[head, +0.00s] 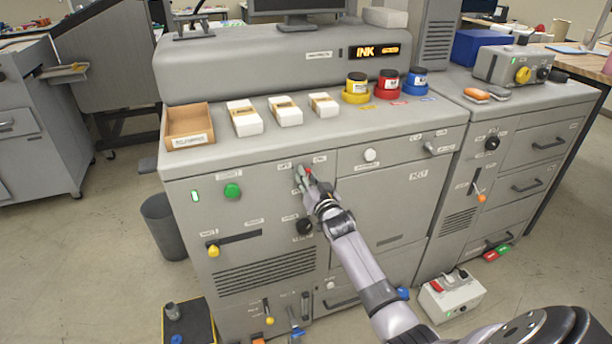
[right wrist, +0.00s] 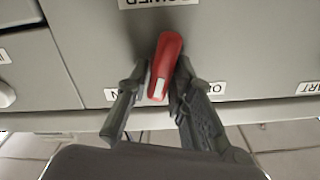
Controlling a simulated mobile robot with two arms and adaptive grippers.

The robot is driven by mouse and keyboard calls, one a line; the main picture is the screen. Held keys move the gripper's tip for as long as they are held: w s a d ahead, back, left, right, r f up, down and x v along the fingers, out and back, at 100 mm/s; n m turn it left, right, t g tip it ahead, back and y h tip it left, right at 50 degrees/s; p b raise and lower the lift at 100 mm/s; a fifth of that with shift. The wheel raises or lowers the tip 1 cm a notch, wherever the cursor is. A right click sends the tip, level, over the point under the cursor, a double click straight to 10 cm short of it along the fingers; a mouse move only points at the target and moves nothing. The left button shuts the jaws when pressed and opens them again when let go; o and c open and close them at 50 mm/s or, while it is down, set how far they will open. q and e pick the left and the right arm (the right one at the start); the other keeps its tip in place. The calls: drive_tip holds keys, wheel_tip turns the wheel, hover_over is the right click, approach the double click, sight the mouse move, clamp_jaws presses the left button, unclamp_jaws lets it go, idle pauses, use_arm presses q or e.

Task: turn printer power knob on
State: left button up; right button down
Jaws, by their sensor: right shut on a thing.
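The red power knob (right wrist: 165,66) sits between the two fingers of my right gripper (right wrist: 152,90) in the right wrist view, and the fingers are shut on it. Its white-marked end leans slightly toward the partly hidden label at the left, which ends in "N". A partly hidden "O…" label lies at the right. A "POWER" label (right wrist: 160,2) shows upside down at the top. In the head view my right gripper (head: 305,178) is at the upper front panel of the grey printer (head: 260,235), mostly covering the knob. My left gripper is out of view.
A green button (head: 232,191) and a lit green lamp (head: 195,195) are left of the knob. A black knob (head: 304,227) sits just below my gripper. A bin (head: 162,225) stands at the left.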

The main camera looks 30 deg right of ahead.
drive_tip(key=m, duration=0.5)
drive_tip(key=shift+d+f, duration=0.2)
drive_tip(key=shift+s+m, duration=0.1)
drive_tip(key=shift+m, duration=0.3)
drive_tip(key=c, duration=1.5)
unclamp_jaws()
drive_tip(key=v, duration=1.2)
